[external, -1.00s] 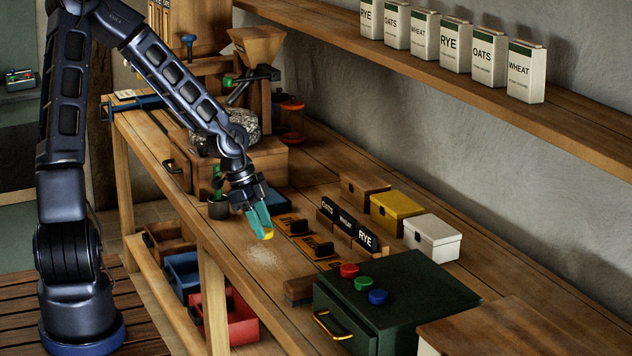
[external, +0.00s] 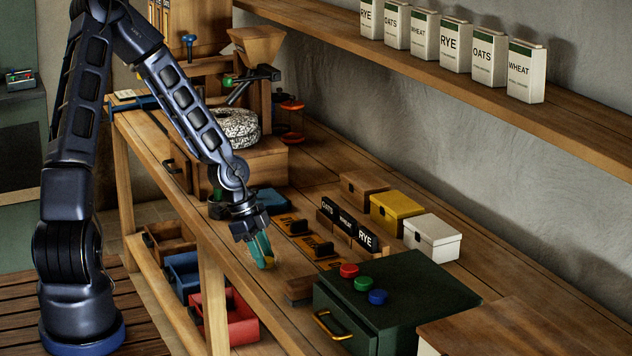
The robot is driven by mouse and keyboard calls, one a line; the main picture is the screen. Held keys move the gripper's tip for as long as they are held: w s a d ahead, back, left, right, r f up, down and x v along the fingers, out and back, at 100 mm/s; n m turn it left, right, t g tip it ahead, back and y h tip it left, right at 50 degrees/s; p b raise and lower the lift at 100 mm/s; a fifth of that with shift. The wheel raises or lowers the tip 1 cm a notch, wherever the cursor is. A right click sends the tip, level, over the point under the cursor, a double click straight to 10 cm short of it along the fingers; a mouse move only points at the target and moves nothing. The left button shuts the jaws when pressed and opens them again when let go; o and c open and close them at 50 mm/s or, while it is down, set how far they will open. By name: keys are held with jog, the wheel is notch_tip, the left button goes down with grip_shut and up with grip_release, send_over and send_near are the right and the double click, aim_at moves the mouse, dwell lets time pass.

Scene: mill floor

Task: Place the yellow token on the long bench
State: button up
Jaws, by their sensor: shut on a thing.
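The yellow token (external: 269,261) shows as a small yellow patch at the tips of my gripper (external: 263,252). My gripper points down with its teal fingers shut on the token, just above or at the surface of the long bench (external: 230,241). The fingers hide most of the token. I cannot tell whether the token touches the wood.
A dark green cabinet (external: 400,300) with red, green and blue knobs stands to the right. Yellow (external: 397,209), white (external: 432,236) and brown (external: 364,187) boxes stand behind.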

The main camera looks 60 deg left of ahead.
jog(key=shift+f, duration=0.15)
jog(key=o, duration=0.9)
jog(key=shift+o, duration=0.2)
